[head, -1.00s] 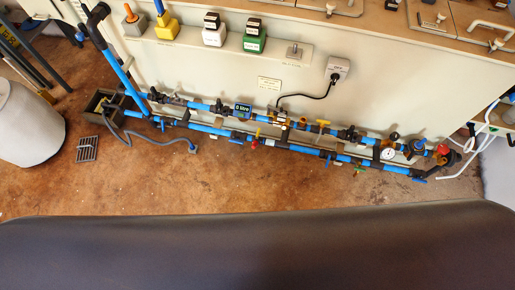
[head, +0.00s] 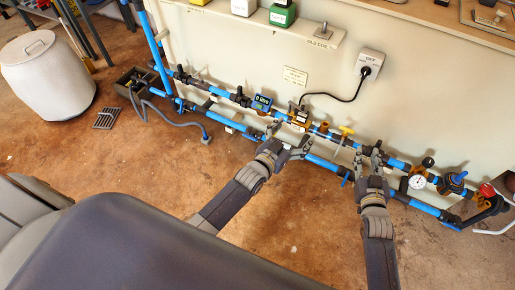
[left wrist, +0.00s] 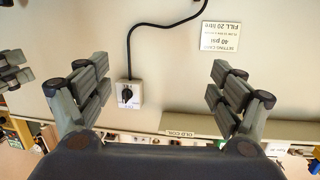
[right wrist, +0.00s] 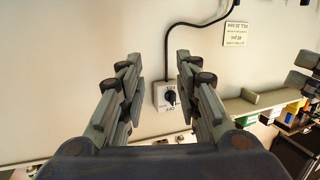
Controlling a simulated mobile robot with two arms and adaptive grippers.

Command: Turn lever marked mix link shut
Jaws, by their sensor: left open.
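Two blue pipe runs with valves cross the foot of the pale wall in the head view. No valve label is readable, so I cannot tell which lever is marked mix link. A yellow lever (head: 347,131) stands on the upper run, between my grippers. A blue lever (head: 345,180) hangs from the lower run. My left gripper (head: 298,149) is open and empty, over the lower pipe left of the yellow lever. My right gripper (head: 371,155) is open and empty at the pipes right of that lever; its fingers hide part of them. Neither wrist view shows a lever.
A grey switch box (head: 370,64) with a black cable is on the wall. A white drum (head: 46,72) and a floor drain (head: 107,116) are left. Floor before the pipes is mostly clear.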

